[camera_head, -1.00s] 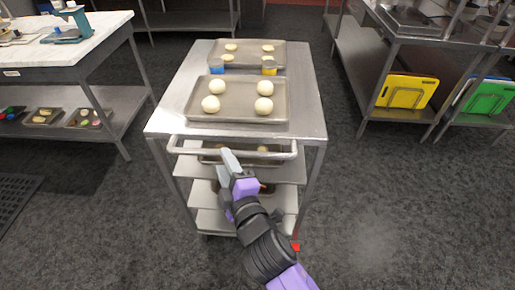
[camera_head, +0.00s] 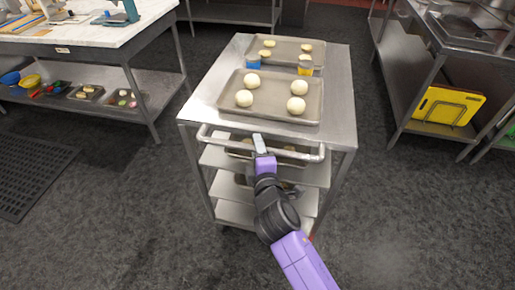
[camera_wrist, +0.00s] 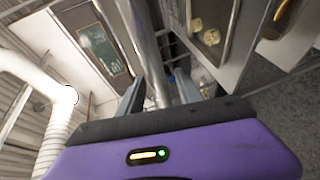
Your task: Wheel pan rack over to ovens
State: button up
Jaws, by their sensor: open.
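The pan rack (camera_head: 340,118) is a steel trolley with a flat top, lower shelves and a tubular push handle (camera_head: 300,154) across its near side. My gripper (camera_head: 260,143) is at the middle of this handle, its fingers nearly in line in the head view. In the wrist view the gripper (camera_wrist: 159,92) is open, with the metal handle bar (camera_wrist: 145,50) running between its two fingers. I cannot tell whether either finger touches the bar. The ovens cannot be made out in either view.
The rack top holds a tray (camera_head: 262,112) with several dough balls, and another tray (camera_head: 290,42) behind. A marble-topped table (camera_head: 75,36) stands left. A steel shelf unit (camera_head: 405,70) with a yellow board (camera_head: 447,106) stands right. Bare floor (camera_head: 130,215) lies in front.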

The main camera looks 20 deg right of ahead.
grip_shut()
dwell(1.4)
